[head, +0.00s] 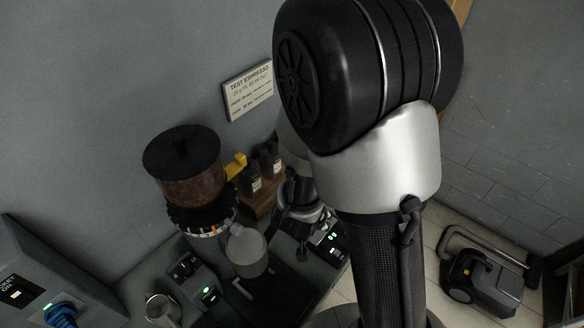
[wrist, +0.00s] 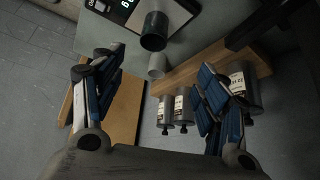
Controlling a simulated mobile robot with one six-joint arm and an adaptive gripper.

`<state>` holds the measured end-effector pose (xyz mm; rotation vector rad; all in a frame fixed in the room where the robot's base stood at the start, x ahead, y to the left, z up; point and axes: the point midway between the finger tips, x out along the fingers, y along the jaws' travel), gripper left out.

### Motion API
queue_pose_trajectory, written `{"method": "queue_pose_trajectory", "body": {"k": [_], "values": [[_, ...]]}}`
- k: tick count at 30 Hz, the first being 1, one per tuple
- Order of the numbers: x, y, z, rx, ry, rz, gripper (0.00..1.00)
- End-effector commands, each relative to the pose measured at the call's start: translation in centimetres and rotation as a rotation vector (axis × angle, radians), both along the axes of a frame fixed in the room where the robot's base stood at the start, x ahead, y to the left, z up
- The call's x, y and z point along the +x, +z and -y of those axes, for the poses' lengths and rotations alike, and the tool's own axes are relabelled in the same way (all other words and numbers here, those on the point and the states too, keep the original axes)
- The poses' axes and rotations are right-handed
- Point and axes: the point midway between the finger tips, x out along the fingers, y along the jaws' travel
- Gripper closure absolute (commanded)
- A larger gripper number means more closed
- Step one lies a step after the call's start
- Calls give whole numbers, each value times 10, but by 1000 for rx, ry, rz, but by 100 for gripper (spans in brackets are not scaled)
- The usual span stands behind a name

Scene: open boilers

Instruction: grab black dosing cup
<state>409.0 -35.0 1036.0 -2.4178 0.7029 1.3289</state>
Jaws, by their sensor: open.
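The black dosing cup (wrist: 154,32) shows in the wrist view near the top middle, beside a scale (wrist: 124,8) with a lit display. A smaller grey cup (wrist: 157,66) is just below it in the picture. My gripper (wrist: 155,64) is open, with one finger at each side of the picture and both cups lying between or beyond the fingertips. Nothing is held. In the head view my gripper (head: 302,220) is over the counter, partly behind my arm. I cannot clearly make out the black cup there.
A coffee grinder (head: 188,180) stands on the counter left of my gripper. Bottles (head: 268,165) stand on a wooden stand; bottles (wrist: 182,110) also show in the wrist view. A metal jug (head: 160,308) is at the front left. A vacuum cleaner (head: 485,280) is on the floor.

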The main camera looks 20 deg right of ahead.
Motion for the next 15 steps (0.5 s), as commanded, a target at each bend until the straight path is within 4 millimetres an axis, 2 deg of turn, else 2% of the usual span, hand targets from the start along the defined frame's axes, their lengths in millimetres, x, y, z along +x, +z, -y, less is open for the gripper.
{"method": "queue_pose_trajectory", "body": {"k": [5, 15], "values": [[3, -17, 10, -27, -18, -4, 32], [35, -79, 32, -25, -19, -6, 32]]}}
